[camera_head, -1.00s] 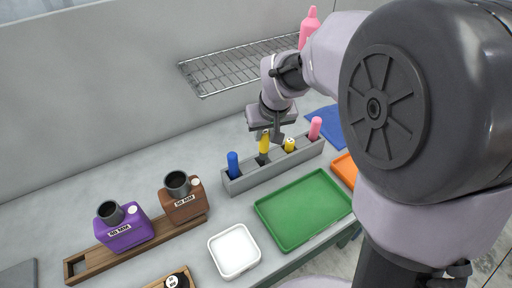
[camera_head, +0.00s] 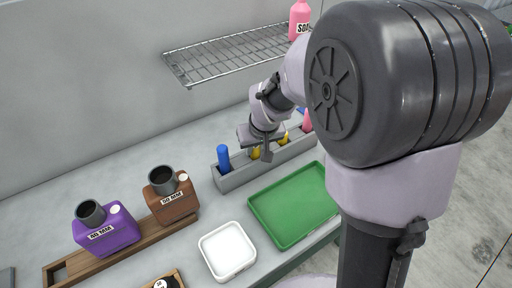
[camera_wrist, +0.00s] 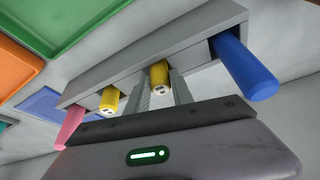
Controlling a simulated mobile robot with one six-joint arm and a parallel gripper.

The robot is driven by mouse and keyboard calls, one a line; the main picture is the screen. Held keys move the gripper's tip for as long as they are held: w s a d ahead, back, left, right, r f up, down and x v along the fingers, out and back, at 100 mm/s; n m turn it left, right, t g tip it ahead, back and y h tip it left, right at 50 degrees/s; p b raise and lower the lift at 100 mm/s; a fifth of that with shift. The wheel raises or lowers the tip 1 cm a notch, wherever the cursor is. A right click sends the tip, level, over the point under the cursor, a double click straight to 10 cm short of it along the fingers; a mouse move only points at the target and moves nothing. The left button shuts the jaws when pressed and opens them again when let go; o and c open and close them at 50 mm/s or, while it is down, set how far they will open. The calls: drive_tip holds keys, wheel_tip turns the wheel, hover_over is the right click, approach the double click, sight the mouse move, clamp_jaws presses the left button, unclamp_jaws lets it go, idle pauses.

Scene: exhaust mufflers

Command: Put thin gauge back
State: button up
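A grey gauge rack (camera_head: 232,181) stands on the table with a row of slots. Two yellow-handled gauges are in it, and I cannot tell by sight which is the thin one. One yellow gauge (camera_wrist: 160,75) is between the fingers of my gripper (camera_wrist: 162,92) in the wrist view, its handle end facing the camera. The other yellow gauge (camera_wrist: 109,100) stands in a slot beside it. In the head view my gripper (camera_head: 266,153) is low at the rack, partly covering the yellow gauges. Whether the fingers press on the handle cannot be told.
A blue handle (camera_head: 223,158) and a pink handle (camera_head: 307,121) stand at the rack's ends. A green tray (camera_head: 295,205) and a white tray (camera_head: 228,250) lie in front. Purple (camera_head: 106,230) and brown (camera_head: 173,198) canisters sit left; a wire shelf (camera_head: 235,55) hangs behind.

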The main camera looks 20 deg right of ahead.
drive_tip(key=o, duration=0.3)
drive_tip(key=shift+r, duration=0.3)
drive_tip(key=p+v, duration=0.5)
drive_tip(key=v, duration=0.6)
drive_tip(key=s+a+r+m, duration=0.1)
drive_tip(key=s+r, duration=0.1)
drive_tip(key=s, duration=0.5)
drive_tip(key=s+a+r+m+y, duration=0.1)
drive_tip(key=s+r+m, duration=0.1)
drive_tip(key=s, duration=0.4)
drive_tip(key=s+a+r+m+t, duration=0.1)
drive_tip(key=s+a+r+m, duration=0.1)
drive_tip(key=s, duration=0.5)
drive_tip(key=shift+s+r+y, duration=0.3)
drive_tip(key=shift+r+y, duration=0.1)
drive_tip(key=shift+r, duration=0.4)
drive_tip(key=shift+a, duration=0.1)
